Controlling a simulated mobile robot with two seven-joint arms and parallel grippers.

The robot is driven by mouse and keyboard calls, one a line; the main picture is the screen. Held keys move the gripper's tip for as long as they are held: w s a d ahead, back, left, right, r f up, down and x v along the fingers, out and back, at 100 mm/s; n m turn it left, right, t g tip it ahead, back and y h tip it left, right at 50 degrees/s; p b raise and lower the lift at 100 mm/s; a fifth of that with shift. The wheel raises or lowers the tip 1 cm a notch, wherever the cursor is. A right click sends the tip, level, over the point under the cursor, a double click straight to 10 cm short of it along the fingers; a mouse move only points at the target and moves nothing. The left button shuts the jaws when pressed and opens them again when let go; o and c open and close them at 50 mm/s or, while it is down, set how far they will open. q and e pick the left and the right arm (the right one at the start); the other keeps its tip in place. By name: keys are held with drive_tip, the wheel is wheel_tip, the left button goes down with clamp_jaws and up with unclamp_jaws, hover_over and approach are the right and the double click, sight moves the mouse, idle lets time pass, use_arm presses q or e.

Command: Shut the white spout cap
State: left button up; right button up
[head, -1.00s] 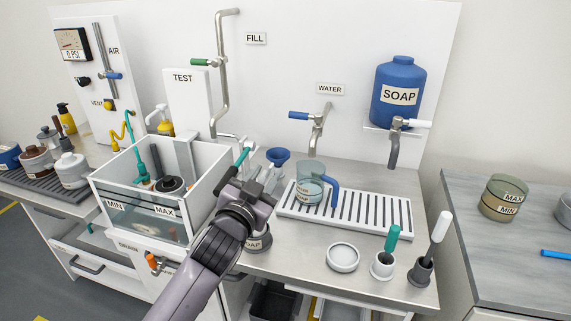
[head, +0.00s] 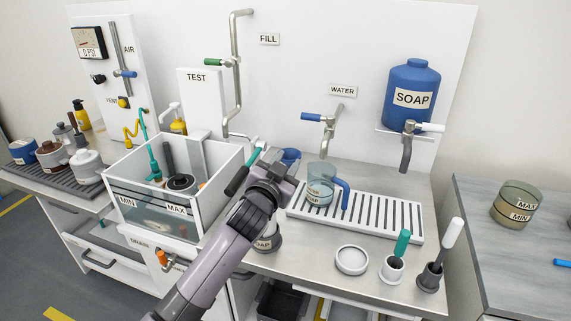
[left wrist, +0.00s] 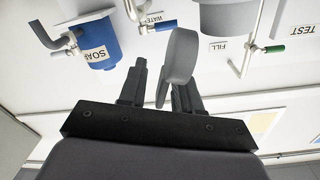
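I cannot surely tell which part is the white spout cap. A white cap-like spout (head: 170,108) stands by the yellow bottle behind the tank, and a white pot (head: 87,166) is on the left rack; whether either is shut is unclear. My right gripper is out of view.
The clear tank (head: 150,218) is left of my arm. A clear jug with a blue handle (head: 320,183) stands on the slotted drip tray (head: 413,236). A white dish (head: 351,260) and two brush holders (head: 391,268) are at the front right. Taps stick out from the back wall.

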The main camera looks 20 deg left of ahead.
use_arm(q)
clamp_jaws()
drive_tip(key=shift+a+n, duration=0.15)
drive_tip(key=shift+n, duration=0.15)
drive_tip(key=a+n, duration=0.1)
drive_tip(key=n, duration=0.2)
drive_tip(key=a+n, duration=0.2)
drive_tip(key=n, duration=0.1)
drive_tip(key=a+n, duration=0.1)
drive_tip(key=n, duration=0.2)
drive_tip(key=shift+w+a+r, duration=0.15)
drive_tip(key=shift+a+r, duration=0.05)
drive_tip(key=shift+a, duration=0.15)
drive_tip(key=n, duration=0.1)
drive_tip(key=a+n, duration=0.1)
drive_tip(key=shift+a+f+n, duration=0.15)
drive_tip(key=shift+f+n, duration=0.2)
drive_tip(key=shift+n, duration=0.05)
drive_tip(key=shift+w+a+f+n, duration=0.1)
drive_tip(key=shift+a+f+n, duration=0.4)
drive_tip(key=shift+n, duration=0.85)
drive_tip(key=shift+a+f+n, duration=0.35)
drive_tip(key=shift+f+n, duration=0.3)
drive_tip(key=shift+n, duration=0.75)
drive_tip(key=shift+w+a+f+n, duration=0.1)
drive_tip(key=shift+a+f+n, duration=0.4)
drive_tip(key=shift+n, duration=0.85)
drive_tip(key=shift+d+f, duration=0.1)
